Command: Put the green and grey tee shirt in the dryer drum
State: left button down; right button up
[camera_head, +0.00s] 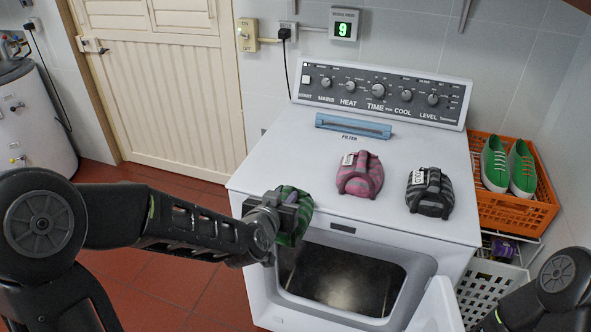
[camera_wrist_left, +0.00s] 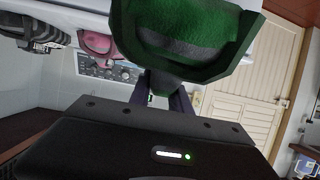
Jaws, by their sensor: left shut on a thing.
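The green and grey tee shirt (camera_head: 290,210) is a folded bundle in my left gripper (camera_head: 288,207), at the front left of the dryer top. It fills the upper part of the left wrist view (camera_wrist_left: 185,40), and my left gripper is shut on it. The fingers are partly hidden by the gripper body and the shirt. The dryer drum (camera_head: 335,280) is seen through the open front opening, below and to the right of the gripper, and its inside looks empty. The dryer door (camera_head: 437,310) hangs open at the right. My right gripper is not in view; only part of that arm shows at the lower right.
A pink striped bundle (camera_head: 360,174) and a grey striped bundle (camera_head: 430,192) sit on the dryer top (camera_head: 290,150). An orange crate (camera_head: 515,213) with green shoes stands right of the dryer. A white basket (camera_head: 487,290) is below it. The red floor on the left is clear.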

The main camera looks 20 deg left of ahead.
aim_at(320, 268)
jog(key=k+j, duration=0.1)
jog(key=j, duration=0.3)
jog(key=k+j, duration=0.1)
jog(key=j, duration=0.25)
jog(key=k+j, duration=0.1)
jog(key=j, duration=0.3)
jog(key=k+j, duration=0.1)
jog(key=j, duration=0.25)
jog(key=k+j, duration=0.1)
jog(key=j, duration=0.3)
jog(key=z, duration=1)
jog(key=i+j+z, duration=0.2)
jog(key=i+j, duration=0.95)
jog(key=i, duration=0.1)
